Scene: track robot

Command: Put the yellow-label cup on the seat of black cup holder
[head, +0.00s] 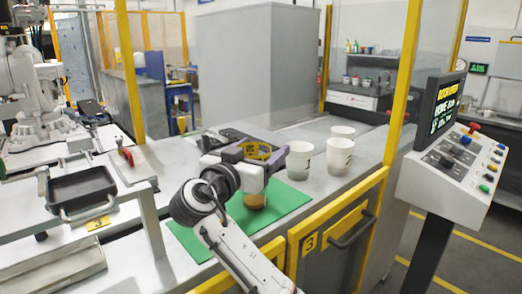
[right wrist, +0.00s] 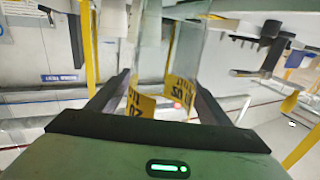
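My right gripper (head: 256,156) is over the green mat (head: 290,197) in the head view. Its fingers are on both sides of a clear cup with a yellow label band (head: 262,147). In the right wrist view the see-through cup with yellow label patches (right wrist: 178,96) stands between the two fingers (right wrist: 163,88) and appears gripped. A small brown round thing (head: 254,201) shows on the mat below the gripper. A dark, flat item (head: 222,137) lies behind the gripper; I cannot tell whether it is the black cup holder. My left gripper is not in view.
White cups (head: 340,156) stand on the counter right of the gripper. A black tray (head: 80,188) is at the left. A yellow frame (head: 335,222) edges the counter in front. A control panel (head: 455,150) stands at the right. The counter beyond the white cups is partly clear.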

